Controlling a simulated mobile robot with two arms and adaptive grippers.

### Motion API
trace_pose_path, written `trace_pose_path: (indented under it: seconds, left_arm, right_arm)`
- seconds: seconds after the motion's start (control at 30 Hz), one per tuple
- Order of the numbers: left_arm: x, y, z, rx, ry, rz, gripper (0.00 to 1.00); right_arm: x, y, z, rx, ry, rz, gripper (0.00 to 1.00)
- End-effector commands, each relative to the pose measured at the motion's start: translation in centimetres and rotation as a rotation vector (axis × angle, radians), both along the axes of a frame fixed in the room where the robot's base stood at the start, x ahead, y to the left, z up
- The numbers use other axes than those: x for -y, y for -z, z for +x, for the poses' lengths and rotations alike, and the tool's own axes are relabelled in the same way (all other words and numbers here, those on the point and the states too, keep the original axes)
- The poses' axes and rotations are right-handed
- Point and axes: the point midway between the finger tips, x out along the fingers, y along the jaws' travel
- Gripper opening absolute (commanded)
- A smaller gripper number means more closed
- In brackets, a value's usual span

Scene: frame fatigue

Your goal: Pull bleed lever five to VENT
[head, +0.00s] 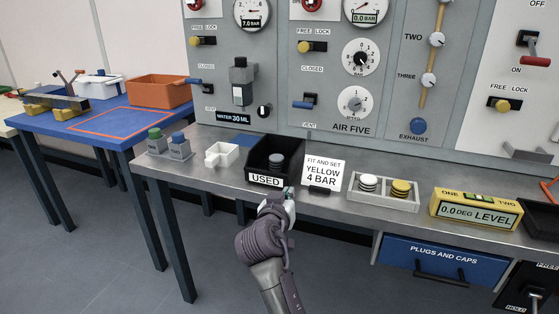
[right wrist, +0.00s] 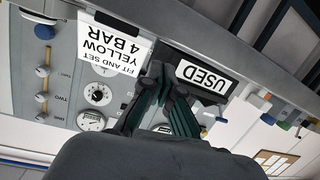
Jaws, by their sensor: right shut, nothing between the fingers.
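The blue bleed lever (head: 303,103) beside the AIR FIVE label (head: 353,127) sits on the grey panel. Its handle lies roughly level and points left, with CLOSED printed above it and VENT below it. Another blue lever (head: 192,81) sits further left on the panel. My right gripper (head: 289,194) is shut and empty at the bench's front edge, just in front of the USED bin, lower than the lever and apart from it. Its dark fingers also show in the right wrist view (right wrist: 166,92), where the picture is upside down. My left gripper is not in view.
The black USED bin (head: 255,160) and the white "YELLOW 4 BAR" card (head: 324,176) stand between my right gripper and the panel. A grey tray (head: 385,203) with white and yellow parts and a yellow level (head: 477,210) lie to the right.

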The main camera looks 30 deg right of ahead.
Motion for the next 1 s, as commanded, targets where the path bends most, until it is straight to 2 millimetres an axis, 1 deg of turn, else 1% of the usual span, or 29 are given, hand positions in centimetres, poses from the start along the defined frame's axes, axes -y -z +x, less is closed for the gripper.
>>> trace_pose_path:
  seconds: [0.03,0.17,0.27,0.37,0.4,0.47,0.6,0.67,0.7,0.87,0.9,0.97,1.0]
  left_arm:
    - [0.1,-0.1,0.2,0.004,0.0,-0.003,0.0]
    - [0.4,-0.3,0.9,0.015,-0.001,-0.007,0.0]
    - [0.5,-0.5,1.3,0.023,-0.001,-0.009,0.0]
    - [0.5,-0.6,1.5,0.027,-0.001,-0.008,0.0]
    - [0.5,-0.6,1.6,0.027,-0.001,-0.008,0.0]
    - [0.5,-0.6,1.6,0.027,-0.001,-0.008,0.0]
    - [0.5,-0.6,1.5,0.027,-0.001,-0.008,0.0]
    - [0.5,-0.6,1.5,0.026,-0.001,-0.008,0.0]
    - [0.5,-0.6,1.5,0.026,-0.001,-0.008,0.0]
    - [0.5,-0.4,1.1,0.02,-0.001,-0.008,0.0]
    - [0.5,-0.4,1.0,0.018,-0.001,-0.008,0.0]
    - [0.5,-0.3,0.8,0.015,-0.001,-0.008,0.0]
    - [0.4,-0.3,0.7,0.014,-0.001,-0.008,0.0]
  right_arm:
    - [0.0,1.7,-0.9,-0.039,-0.013,0.014,0.0]
    - [-0.5,5.4,-3.2,-0.136,-0.057,0.054,0.0]
    - [-1.0,8.4,-5.3,-0.221,-0.097,0.088,0.0]
    - [-1.8,11.4,-7.8,-0.314,-0.15,0.123,0.0]
    - [-2.2,12.5,-8.9,-0.352,-0.172,0.138,0.0]
    - [-2.9,14.2,-10.7,-0.411,-0.21,0.16,0.0]
    - [-4.7,17.8,-15.1,-0.556,-0.309,0.211,0.0]
    - [-5.6,19.2,-17.0,-0.617,-0.356,0.232,0.0]
    - [-6.2,20.1,-18.4,-0.658,-0.387,0.247,0.0]
    - [-8.8,23.6,-23.7,-0.821,-0.526,0.304,0.0]
    - [-9.5,24.6,-25.1,-0.864,-0.562,0.321,0.0]
    - [-10.6,26.4,-27.3,-0.929,-0.621,0.347,0.0]
    - [-11.3,27.8,-28.5,-0.969,-0.657,0.362,0.0]
